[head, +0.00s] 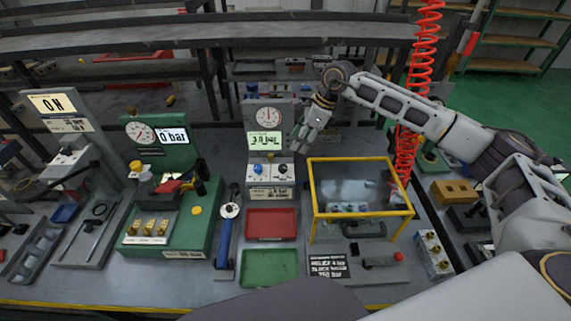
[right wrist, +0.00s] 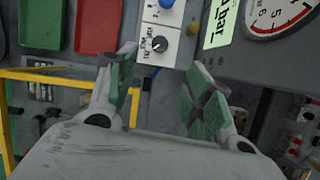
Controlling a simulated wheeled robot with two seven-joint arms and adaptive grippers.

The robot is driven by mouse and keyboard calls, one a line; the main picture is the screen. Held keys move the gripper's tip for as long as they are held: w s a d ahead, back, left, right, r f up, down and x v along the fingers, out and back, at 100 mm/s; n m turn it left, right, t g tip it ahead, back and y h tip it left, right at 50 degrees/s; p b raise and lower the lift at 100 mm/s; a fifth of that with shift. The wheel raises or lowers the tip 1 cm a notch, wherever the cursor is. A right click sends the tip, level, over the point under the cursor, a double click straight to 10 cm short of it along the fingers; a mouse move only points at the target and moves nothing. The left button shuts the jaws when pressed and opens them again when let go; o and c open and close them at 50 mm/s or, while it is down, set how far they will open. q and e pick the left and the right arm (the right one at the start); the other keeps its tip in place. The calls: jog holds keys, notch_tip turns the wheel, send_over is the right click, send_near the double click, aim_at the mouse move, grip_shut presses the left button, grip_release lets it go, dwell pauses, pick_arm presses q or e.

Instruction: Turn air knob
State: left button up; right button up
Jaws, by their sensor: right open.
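A grey control block (head: 269,112) with a round gauge and a lit display reading about 3.0 bar stands at the back middle. On its lower face are a blue knob (head: 258,169) and a black knob (head: 280,171); I cannot tell from the labels which is the air knob. My right gripper (head: 300,144) is just right of the block, above the knobs, pointing down. The blue knob (right wrist: 166,3) is cut by the top edge. My left gripper is out of view.
A yellow-framed clear box (head: 361,213) stands right of the block, below my right forearm. A red tray (head: 271,224) and a green tray (head: 269,267) lie in front of the block. A green station (head: 171,228) is to the left. A red coiled hose (head: 416,62) hangs near my right arm.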

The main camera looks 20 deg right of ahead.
aim_at(284, 167)
jog(key=p+x, duration=0.1)
jog(key=x, duration=1.1)
jog(key=shift+w+a+f+p, duration=0.1)
jog(key=shift+a+f+p, duration=0.2)
jog(key=shift+p, duration=0.1)
jog(key=c, duration=1)
